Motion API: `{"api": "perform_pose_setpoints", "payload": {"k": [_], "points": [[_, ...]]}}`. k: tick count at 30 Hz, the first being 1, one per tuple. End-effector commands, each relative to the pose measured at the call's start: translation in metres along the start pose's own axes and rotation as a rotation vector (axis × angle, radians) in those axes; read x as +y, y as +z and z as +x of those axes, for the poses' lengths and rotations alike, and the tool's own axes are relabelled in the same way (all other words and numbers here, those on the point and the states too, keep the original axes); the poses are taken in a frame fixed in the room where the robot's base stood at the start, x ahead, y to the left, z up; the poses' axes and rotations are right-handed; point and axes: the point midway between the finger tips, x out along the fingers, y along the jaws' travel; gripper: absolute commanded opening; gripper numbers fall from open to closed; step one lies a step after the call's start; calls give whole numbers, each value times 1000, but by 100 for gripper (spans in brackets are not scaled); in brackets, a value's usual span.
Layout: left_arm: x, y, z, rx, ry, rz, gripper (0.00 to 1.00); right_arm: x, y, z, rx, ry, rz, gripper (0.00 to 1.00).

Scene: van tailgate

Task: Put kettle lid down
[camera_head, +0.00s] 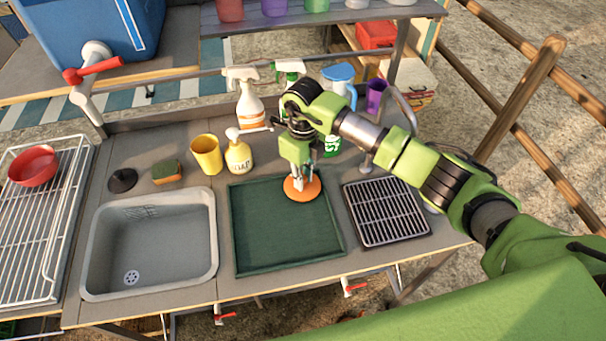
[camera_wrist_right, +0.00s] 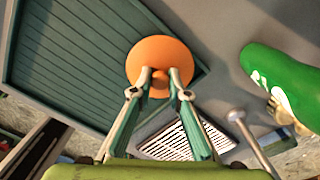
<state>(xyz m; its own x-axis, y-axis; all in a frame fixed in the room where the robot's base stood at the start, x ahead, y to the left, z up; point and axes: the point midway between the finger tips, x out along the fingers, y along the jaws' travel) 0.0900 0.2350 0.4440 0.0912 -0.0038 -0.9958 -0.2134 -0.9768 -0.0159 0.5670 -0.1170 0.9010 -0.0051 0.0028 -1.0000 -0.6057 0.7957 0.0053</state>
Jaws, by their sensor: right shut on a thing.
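The kettle lid is an orange disc (camera_head: 297,194) with a small knob, over the back right corner of the dark green ribbed tray (camera_head: 270,245). My right gripper (camera_head: 299,182) points down from above and is shut on the lid's knob. In the right wrist view the lid (camera_wrist_right: 160,52) lies level beyond the fingertips (camera_wrist_right: 160,78), partly covering the tray's edge (camera_wrist_right: 192,88). I cannot tell whether the lid touches the tray. I make out no kettle for certain. My left gripper is not in view.
A sink (camera_head: 150,245) is left of the tray and a black grate (camera_head: 385,212) right of it. Behind stand a yellow cup (camera_head: 207,155), a soap pump bottle (camera_head: 239,158), spray bottles and a green bottle (camera_wrist_right: 285,75). Most of the tray is bare.

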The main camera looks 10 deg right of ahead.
Motion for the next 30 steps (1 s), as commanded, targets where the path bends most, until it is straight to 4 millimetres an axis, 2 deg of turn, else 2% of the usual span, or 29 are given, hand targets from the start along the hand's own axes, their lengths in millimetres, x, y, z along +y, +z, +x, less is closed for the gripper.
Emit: {"api": "perform_pose_setpoints", "payload": {"k": [7, 8, 9, 10, 23, 26, 30], "points": [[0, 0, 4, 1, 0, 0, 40, 0, 0, 2, -1, -1, 0, 0], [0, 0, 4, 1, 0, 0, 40, 0, 0, 2, -1, -1, 0, 18], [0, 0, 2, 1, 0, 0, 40, 0, 0, 1, -1, -1, 0, 29], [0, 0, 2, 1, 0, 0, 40, 0, 0, 1, -1, -1, 0, 33], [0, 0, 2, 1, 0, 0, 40, -1, 1, -5, -4, -1, 0, 33], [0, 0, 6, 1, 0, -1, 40, -2, 2, -18, -6, -3, 0, 33], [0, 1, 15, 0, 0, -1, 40, -2, 2, -48, -7, -4, -1, 33]]}}
